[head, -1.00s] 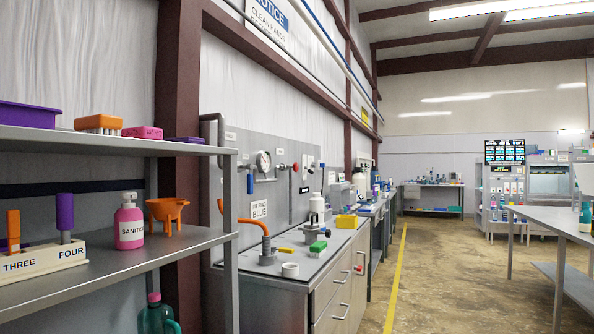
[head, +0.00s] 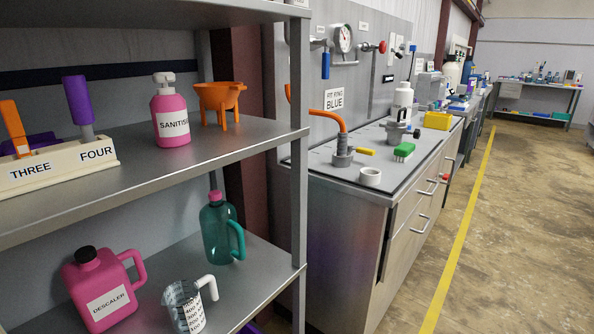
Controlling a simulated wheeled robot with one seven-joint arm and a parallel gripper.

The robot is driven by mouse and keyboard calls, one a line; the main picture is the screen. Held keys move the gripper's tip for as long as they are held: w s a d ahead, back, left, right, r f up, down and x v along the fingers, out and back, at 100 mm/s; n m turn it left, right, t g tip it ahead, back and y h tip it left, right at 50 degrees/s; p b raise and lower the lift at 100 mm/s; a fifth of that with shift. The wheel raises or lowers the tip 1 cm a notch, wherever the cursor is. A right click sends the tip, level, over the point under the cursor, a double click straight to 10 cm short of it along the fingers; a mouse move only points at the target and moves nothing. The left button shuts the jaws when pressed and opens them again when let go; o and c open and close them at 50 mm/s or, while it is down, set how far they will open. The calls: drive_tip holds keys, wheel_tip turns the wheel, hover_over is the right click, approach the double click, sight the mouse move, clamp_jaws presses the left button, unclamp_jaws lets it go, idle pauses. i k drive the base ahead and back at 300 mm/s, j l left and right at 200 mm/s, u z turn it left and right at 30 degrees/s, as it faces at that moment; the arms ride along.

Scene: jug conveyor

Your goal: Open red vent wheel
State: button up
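A small red wheel (head: 382,47) sits on a pipe fitting on the grey back panel (head: 372,75) above the workbench, right of a round gauge (head: 343,38). It is small in the head view, and I cannot tell whether it is open or closed. A blue-handled valve (head: 325,65) hangs left of it, below the gauge. My gripper is not in view, and nothing of my arm shows near the wheel.
A metal shelf (head: 270,149) fills the left, holding a pink sanitiser bottle (head: 170,110), orange funnel (head: 219,102), pink descaler jug (head: 103,288) and teal jug (head: 220,232). The workbench (head: 345,210) stands beyond it. Floor (head: 520,220) right of the yellow line is clear.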

sight(381, 47)
drive_tip(key=i+l, duration=0.3)
drive_tip(key=i+l+u, duration=0.1)
drive_tip(key=i+l, duration=0.15)
drive_tip(key=l, duration=0.2)
drive_tip(key=i+l, duration=0.25)
drive_tip(key=l, duration=0.2)
drive_tip(key=i+l+u, duration=0.1)
drive_tip(key=i+l, duration=0.15)
drive_tip(key=l, duration=0.15)
drive_tip(key=i+l, duration=0.25)
drive_tip(key=l, duration=0.15)
